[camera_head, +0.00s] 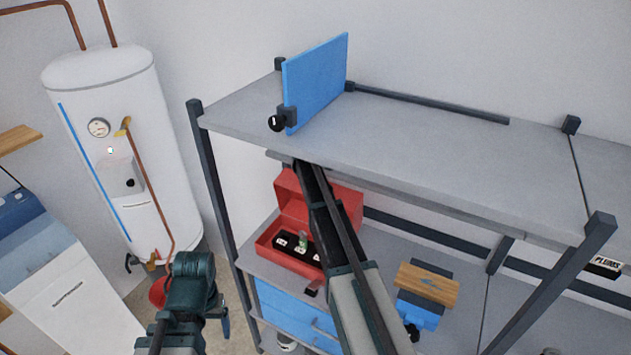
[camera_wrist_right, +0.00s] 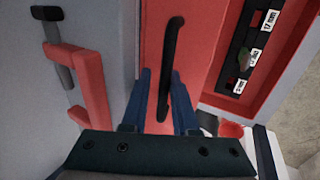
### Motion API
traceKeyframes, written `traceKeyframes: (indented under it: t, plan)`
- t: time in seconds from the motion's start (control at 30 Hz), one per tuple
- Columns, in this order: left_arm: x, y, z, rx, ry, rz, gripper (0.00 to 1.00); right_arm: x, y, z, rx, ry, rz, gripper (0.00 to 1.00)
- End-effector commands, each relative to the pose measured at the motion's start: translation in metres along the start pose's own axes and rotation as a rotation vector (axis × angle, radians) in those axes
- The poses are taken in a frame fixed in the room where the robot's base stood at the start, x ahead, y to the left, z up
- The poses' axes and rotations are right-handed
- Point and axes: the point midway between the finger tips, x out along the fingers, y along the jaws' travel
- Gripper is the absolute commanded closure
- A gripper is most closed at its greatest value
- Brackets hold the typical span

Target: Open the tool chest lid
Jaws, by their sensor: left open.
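The red tool chest (camera_head: 264,242) stands on the middle shelf in the head view. Its red lid (camera_head: 290,195) is raised, and the black tray with labelled slots (camera_head: 284,241) inside shows. In the right wrist view the lid (camera_wrist_right: 205,45) fills the middle, with its black bar handle (camera_wrist_right: 170,70) running upright. My right gripper (camera_wrist_right: 160,95) is open there, a finger on each side of the handle's lower part. I cannot tell whether they touch it. My right arm hides part of the chest in the head view. My left gripper (camera_head: 222,318) is open and empty, left of the shelf.
The grey top shelf (camera_head: 420,130) overhangs the chest and carries a blue panel (camera_head: 315,85). Blue drawers (camera_head: 290,312) sit below. A wooden block (camera_head: 428,284) lies right of my right arm. A white boiler (camera_head: 125,150) stands at left. Shelf posts (camera_head: 215,190) limit side room.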

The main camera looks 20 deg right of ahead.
Motion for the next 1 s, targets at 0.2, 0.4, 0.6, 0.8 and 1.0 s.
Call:
traceKeyframes:
  t: [0.2,0.4,0.6,0.8,1.0]
  plan:
    - [-0.020,-0.002,0.001,0.001,-0.001,0.000,0.20,-0.022,0.002,0.001,-0.001,0.000,0.000,0.73]
    - [-0.052,-0.005,0.004,-0.005,-0.002,0.001,0.20,-0.058,0.004,0.001,-0.001,0.001,0.002,0.73]
    - [-0.044,-0.004,0.003,-0.006,-0.002,0.001,0.20,-0.072,-0.044,0.002,-0.003,0.002,0.002,0.73]
    - [-0.044,-0.004,0.003,-0.006,-0.002,0.001,0.20,-0.090,-0.080,0.002,-0.002,0.001,0.001,0.73]
    - [-0.044,-0.004,0.003,-0.006,-0.002,0.001,0.20,-0.100,-0.100,0.001,-0.001,0.001,0.001,0.73]
